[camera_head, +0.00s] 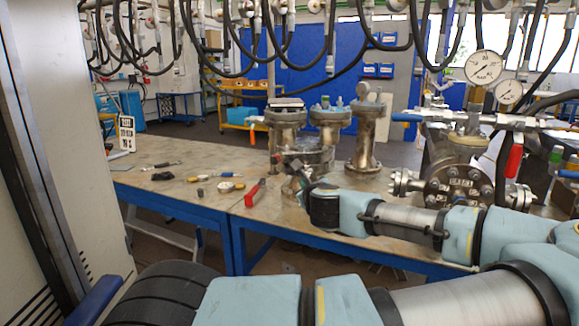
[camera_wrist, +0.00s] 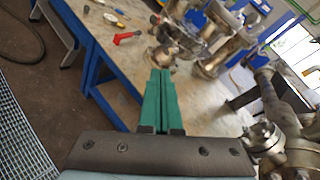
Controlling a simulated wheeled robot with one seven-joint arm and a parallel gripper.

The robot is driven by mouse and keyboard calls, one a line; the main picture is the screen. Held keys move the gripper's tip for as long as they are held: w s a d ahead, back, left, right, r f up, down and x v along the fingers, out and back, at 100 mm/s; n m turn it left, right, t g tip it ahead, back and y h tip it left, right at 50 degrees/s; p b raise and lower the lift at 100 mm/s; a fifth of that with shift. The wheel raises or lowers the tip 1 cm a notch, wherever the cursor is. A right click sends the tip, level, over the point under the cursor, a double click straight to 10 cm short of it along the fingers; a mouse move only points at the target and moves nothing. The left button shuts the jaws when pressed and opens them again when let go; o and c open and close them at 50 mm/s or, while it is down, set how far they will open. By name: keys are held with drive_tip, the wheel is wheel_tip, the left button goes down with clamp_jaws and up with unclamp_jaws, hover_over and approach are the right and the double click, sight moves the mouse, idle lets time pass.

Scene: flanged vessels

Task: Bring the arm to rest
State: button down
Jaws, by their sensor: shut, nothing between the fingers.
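My gripper (camera_wrist: 161,74) shows in the wrist view as two green fingers lying side by side, shut with nothing between them. The fingers point over the workbench (camera_wrist: 140,60) towards a small metal fitting near their tips. I cannot tell whether they touch it. In the head view my arm reaches in from the right over the front of the workbench (camera_head: 180,180), its end in front of the flanged vessels. The gripper fingers are hard to make out there.
Flanged vessels (camera_head: 366,130) stand at the bench's back. A large vessel (camera_head: 455,185) with gauges (camera_head: 484,67) stands at right, close to my arm. A red-handled tool (camera_head: 255,192) and small parts lie at left. Black hoses (camera_head: 275,65) hang above. Bench's left end has free room.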

drive_tip(key=s+a+f+n+g+y, duration=0.2)
drive_tip(key=a+f+n+g+y, duration=0.15)
drive_tip(key=a+f+n, duration=0.6)
drive_tip(key=s+a+f+n+g, duration=0.7)
drive_tip(key=s, duration=0.3)
drive_tip(key=s+d+r+n+g+h, duration=0.1)
drive_tip(key=s+d+r+n+h, duration=0.1)
drive_tip(key=s+r+n+h, duration=0.1)
drive_tip(key=s+d+r+n+g+h, duration=0.2)
drive_tip(key=s+r+n, duration=0.3)
drive_tip(key=r+n, duration=0.3)
wheel_tip(320, 180, up, 3)
drive_tip(key=shift+d+f+h, duration=0.2)
drive_tip(key=shift+d+h, duration=0.2)
drive_tip(key=shift+h, duration=0.05)
